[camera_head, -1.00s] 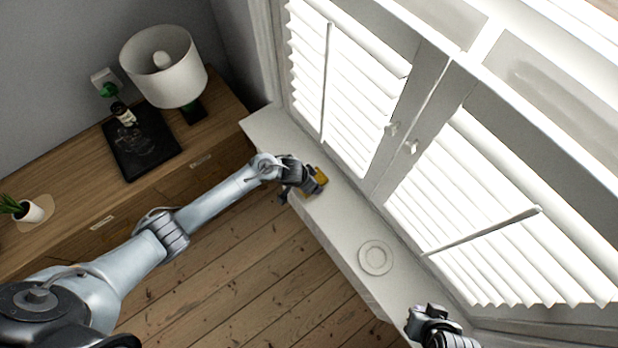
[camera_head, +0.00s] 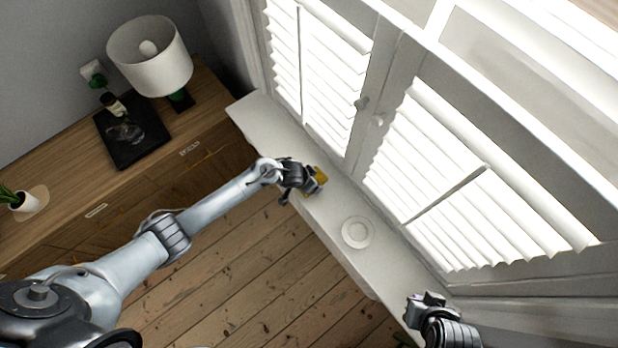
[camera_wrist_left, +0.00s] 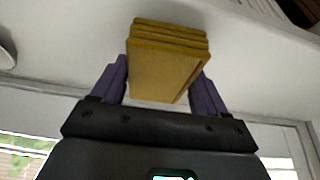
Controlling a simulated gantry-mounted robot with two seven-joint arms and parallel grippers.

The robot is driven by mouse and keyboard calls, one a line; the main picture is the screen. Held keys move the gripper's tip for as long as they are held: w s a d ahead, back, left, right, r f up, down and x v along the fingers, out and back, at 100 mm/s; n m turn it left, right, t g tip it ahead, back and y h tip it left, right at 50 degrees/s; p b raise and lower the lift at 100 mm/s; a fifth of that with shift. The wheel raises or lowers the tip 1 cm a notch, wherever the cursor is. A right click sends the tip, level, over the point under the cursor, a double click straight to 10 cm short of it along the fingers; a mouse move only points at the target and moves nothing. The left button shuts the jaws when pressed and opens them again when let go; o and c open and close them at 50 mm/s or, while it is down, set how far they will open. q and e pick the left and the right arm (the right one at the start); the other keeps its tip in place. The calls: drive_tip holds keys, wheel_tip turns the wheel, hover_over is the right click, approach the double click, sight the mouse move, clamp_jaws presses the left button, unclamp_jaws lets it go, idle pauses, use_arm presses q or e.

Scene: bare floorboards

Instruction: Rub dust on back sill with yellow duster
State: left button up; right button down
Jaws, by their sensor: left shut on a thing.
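The yellow duster (camera_head: 320,175) is a block-like pad at the window sill (camera_head: 325,208). My left gripper (camera_head: 312,181) is shut on it. In the left wrist view the duster (camera_wrist_left: 168,62) sits between the two purple fingers, with the pale sill behind it. I cannot tell whether the duster touches the sill. I cannot make out dust on the sill; the surface under the duster is hidden. My right gripper (camera_head: 425,302) is over the sill's lower right part, and its fingers are too unclear to tell open from shut.
A round white dish (camera_head: 357,232) lies on the sill right of the duster. White shutters (camera_head: 440,165) rise behind the sill. A wooden cabinet (camera_head: 150,185) at the left holds a lamp (camera_head: 150,62), a black tray (camera_head: 128,148), a bottle and a potted plant (camera_head: 25,202).

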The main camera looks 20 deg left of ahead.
use_arm(q)
drive_tip(key=r+p, duration=0.1)
drive_tip(key=r, duration=0.1)
drive_tip(key=r+p, duration=0.1)
drive_tip(key=shift+a+r, duration=0.2)
drive_tip(key=shift+r, duration=0.2)
drive_tip(key=shift+d+r+p, duration=0.15)
drive_tip(key=shift+r+p, duration=0.5)
drive_tip(key=shift+p, duration=0.25)
wheel_tip(320, 180, up, 3)
drive_tip(key=p, duration=0.3)
drive_tip(key=shift+r, duration=0.1)
